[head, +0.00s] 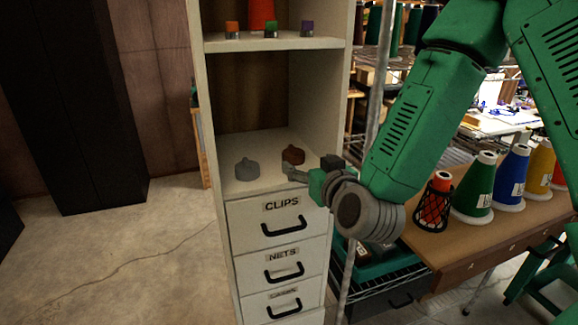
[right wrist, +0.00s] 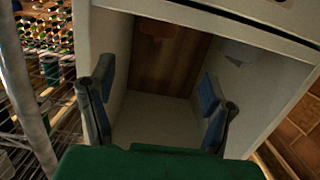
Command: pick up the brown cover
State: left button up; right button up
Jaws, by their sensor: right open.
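The brown cover (head: 293,155) is a small, dark red-brown knobbed piece standing on the cabinet shelf above the drawers. It also shows in the right wrist view (right wrist: 157,28), near the top. My right gripper (head: 306,168) is at the front right of the shelf, just in front and to the right of the brown cover. In the right wrist view its two blue-padded fingers (right wrist: 155,100) are spread wide with nothing between them. The cover lies beyond the fingertips, apart from them. My left gripper is not in view.
A grey cover (head: 247,169) stands left of the brown one on the same shelf (head: 262,186). The cabinet side walls bound the opening. Small coloured items (head: 271,30) and a red cone sit on the shelf above. A table (head: 440,248) with thread cones stands at right.

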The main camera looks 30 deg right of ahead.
aim_at(298, 153)
jog(key=x, duration=0.3)
jog(key=d+p+x, duration=0.1)
jog(key=x, duration=0.2)
jog(key=shift+s+f, duration=0.1)
jog(key=x, duration=0.1)
jog(key=p+x, duration=0.1)
jog(key=x, duration=0.3)
jog(key=shift+w+a, duration=0.3)
jog(key=shift+a, duration=0.05)
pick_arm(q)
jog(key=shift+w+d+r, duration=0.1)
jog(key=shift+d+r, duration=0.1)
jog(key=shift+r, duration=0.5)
pick_arm(e)
jog(key=shift+d, duration=0.15)
jog(key=shift+d, duration=0.1)
jog(key=c, duration=0.3)
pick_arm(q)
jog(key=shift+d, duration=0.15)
pick_arm(e)
jog(key=c, duration=0.6)
